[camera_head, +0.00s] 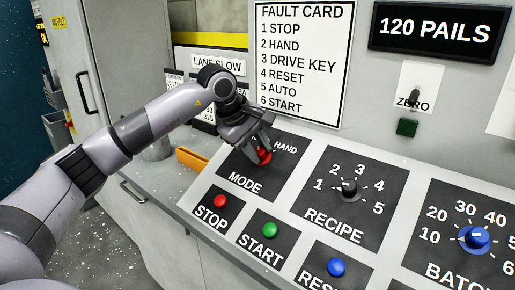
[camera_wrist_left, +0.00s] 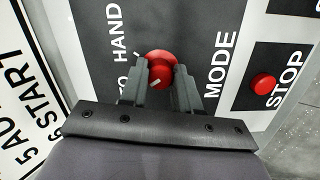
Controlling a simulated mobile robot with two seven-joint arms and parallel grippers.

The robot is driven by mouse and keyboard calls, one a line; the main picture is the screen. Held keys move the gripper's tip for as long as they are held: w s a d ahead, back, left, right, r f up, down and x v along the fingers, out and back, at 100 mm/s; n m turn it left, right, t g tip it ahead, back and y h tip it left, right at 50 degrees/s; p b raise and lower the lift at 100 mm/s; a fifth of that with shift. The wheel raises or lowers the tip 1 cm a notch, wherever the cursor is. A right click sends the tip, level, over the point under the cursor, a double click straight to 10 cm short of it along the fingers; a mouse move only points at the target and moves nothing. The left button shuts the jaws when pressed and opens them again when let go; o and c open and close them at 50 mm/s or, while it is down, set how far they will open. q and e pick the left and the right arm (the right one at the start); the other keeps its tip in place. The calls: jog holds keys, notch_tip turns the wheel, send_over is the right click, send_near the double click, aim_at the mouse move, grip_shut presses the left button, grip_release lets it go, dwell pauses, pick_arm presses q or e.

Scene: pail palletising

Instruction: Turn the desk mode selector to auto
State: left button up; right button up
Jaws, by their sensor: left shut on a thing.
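The red mode selector knob (camera_head: 264,156) sits on the black MODE panel (camera_head: 238,168) of the desk. My left gripper (camera_head: 262,150) is over it with its fingers on either side of the knob, shut on it. In the left wrist view the knob (camera_wrist_left: 160,58) shows between the two fingers (camera_wrist_left: 160,80), with a short white mark near its lower side. HAND (camera_wrist_left: 117,30) is readable there; the other label is mostly hidden behind a finger, with only its end showing. I cannot tell for sure which label the mark points at. My right gripper is not in view.
Red STOP (camera_head: 219,201), green START (camera_head: 269,230) and blue reset (camera_head: 336,267) buttons lie close below. The RECIPE knob (camera_head: 349,187) and blue batch knob (camera_head: 474,238) are to the right. A fault card (camera_head: 304,60) stands behind the desk.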

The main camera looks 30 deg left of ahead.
pick_arm(q)
jog(key=o, duration=1.1)
jog(key=shift+c, duration=0.2)
jog(key=shift+r, duration=0.15)
jog(key=v, duration=0.7)
jog(key=shift+s+a, duration=0.1)
